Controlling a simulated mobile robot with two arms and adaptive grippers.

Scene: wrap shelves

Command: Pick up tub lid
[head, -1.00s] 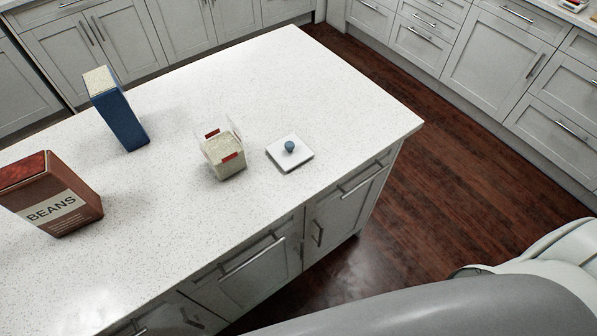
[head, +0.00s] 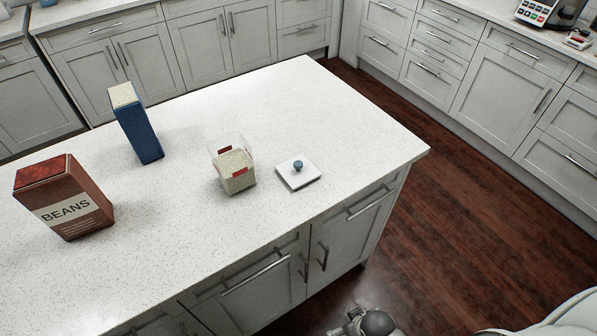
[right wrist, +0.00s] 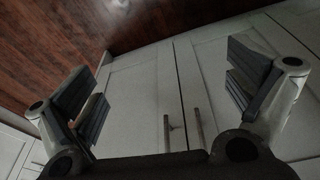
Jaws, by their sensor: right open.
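The tub lid (head: 299,174) is a white square plate with a round blue knob on top. It lies flat on the island counter, just right of the clear square tub (head: 236,172), and the two are apart. The tub has red clips and pale, grainy contents. My right gripper is open and empty in the right wrist view (right wrist: 168,95), facing the cabinet doors and dark floor. In the head view, part of my right arm shows at the bottom edge, below the counter and away from the lid. My left gripper is in neither view.
The white speckled counter (head: 190,250) has a red-brown beans box (head: 65,198) at left and a blue box (head: 137,125) behind. The counter around the lid is clear. Cabinet doors (right wrist: 153,90) with handles are in front of my right gripper.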

